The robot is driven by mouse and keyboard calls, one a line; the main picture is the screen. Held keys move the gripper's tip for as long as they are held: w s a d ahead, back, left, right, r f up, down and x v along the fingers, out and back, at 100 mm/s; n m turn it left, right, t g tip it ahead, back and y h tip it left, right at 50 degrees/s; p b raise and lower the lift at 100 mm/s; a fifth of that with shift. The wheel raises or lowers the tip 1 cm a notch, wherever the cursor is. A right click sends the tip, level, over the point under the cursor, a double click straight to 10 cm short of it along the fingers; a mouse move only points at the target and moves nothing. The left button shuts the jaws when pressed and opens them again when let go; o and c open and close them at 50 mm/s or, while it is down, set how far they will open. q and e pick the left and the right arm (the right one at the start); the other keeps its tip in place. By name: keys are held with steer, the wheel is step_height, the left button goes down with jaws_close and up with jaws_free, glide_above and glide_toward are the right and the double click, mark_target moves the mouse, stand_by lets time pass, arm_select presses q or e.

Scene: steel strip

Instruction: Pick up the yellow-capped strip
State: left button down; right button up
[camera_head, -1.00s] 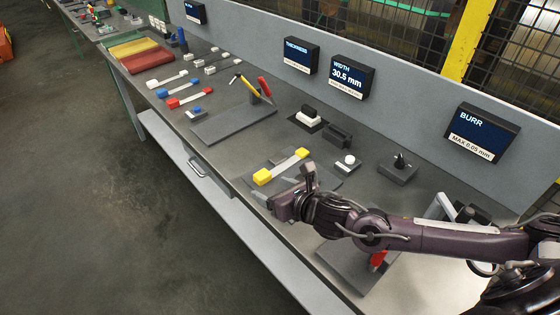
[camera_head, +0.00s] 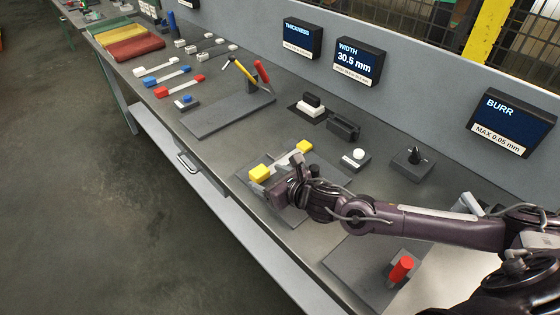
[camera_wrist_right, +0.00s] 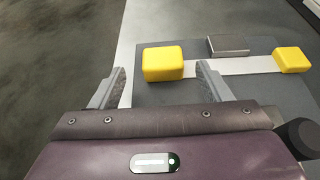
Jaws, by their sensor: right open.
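The yellow-capped strip is a pale flat bar with a yellow block on each end. In the head view its near-left cap (camera_head: 260,173) and far-right cap (camera_head: 304,146) show, and my right gripper (camera_head: 277,181) partly hides the strip between them. In the right wrist view the strip (camera_wrist_right: 232,65) lies across a dark grey plate (camera_wrist_right: 268,94). My right gripper (camera_wrist_right: 162,80) is open and empty there. The left yellow cap (camera_wrist_right: 163,63) appears between and just beyond its two fingers. The right cap (camera_wrist_right: 292,59) lies well to the right. My left gripper is not in view.
Red-capped (camera_head: 180,86) and blue-capped (camera_head: 167,75) strips lie farther along the bench. A grey plate with tools (camera_head: 228,113), a white-knobbed block (camera_head: 356,159) and a black-knobbed block (camera_head: 413,162) stand nearby. A red cylinder (camera_head: 401,268) stands on a plate nearer me. Displays line the back wall.

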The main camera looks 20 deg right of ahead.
mark_target(261, 172)
steer(key=p+x, duration=0.1)
steer(key=x, duration=0.2)
steer(key=shift+w, duration=0.45)
steer(key=shift+w+a+f, duration=0.15)
steer(key=shift+w+f, duration=0.05)
steer(key=shift+w, duration=0.25)
steer(key=c, duration=1.1)
steer(key=shift+r, duration=0.15)
steer(key=shift+c, duration=0.2)
step_height(261, 172, up, 20)
steer(key=b, duration=0.1)
